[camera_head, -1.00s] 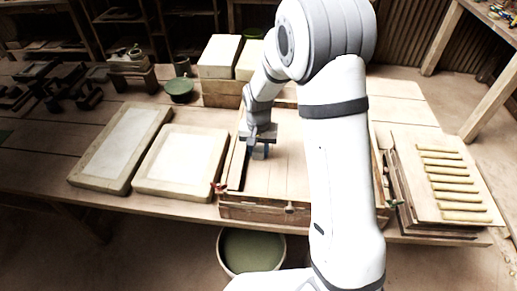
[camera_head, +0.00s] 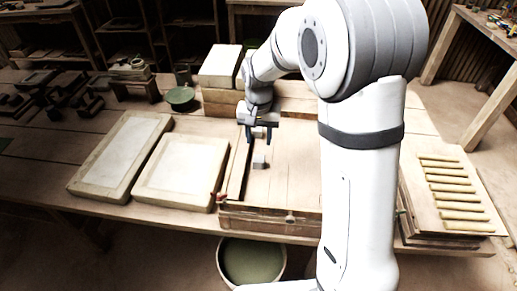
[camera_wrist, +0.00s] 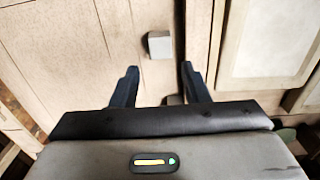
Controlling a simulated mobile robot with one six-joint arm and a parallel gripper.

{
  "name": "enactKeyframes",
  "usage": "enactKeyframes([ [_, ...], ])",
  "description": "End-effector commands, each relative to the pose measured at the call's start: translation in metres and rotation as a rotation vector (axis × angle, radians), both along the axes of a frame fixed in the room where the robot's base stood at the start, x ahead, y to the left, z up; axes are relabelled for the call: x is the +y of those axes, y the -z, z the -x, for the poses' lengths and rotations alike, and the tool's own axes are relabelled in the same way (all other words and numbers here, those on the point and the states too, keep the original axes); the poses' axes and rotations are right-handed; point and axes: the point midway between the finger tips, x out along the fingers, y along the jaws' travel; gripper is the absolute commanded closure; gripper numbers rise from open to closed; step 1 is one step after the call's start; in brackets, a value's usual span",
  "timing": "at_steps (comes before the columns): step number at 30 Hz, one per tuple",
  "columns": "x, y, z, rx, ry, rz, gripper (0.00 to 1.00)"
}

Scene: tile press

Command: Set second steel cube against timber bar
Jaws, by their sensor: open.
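A small grey steel cube (camera_head: 259,161) rests on the wooden bed (camera_head: 283,190) of the press. It also shows in the wrist view (camera_wrist: 159,45), ahead of the fingertips. A timber bar (camera_head: 236,172) runs along the bed's left side; in the wrist view the bar (camera_wrist: 199,40) is right of the cube, with a narrow gap between them. My gripper (camera_head: 258,136) is open, above and behind the cube, holding nothing. In the wrist view my gripper (camera_wrist: 159,68) has its fingers apart. A small dark thing (camera_wrist: 175,99) beside the right finger is mostly hidden; I cannot tell what it is.
Two pale framed slabs (camera_head: 182,168) lie left of the press. Pale blocks (camera_head: 220,62) stand behind it, with a green bowl (camera_head: 180,97) nearby. A board with several yellow strips (camera_head: 447,190) is at the right. A bucket (camera_head: 252,262) stands below the front edge.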

Motion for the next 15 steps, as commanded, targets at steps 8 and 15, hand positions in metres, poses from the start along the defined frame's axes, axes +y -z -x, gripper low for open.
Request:
enactKeyframes([
  [8, 0.0, -0.022, 0.0, 0.0, 0.001, 0.0, 0.58],
  [15, -0.023, -0.05, 0.029, -0.04, -0.023, -0.007, 0.58],
])
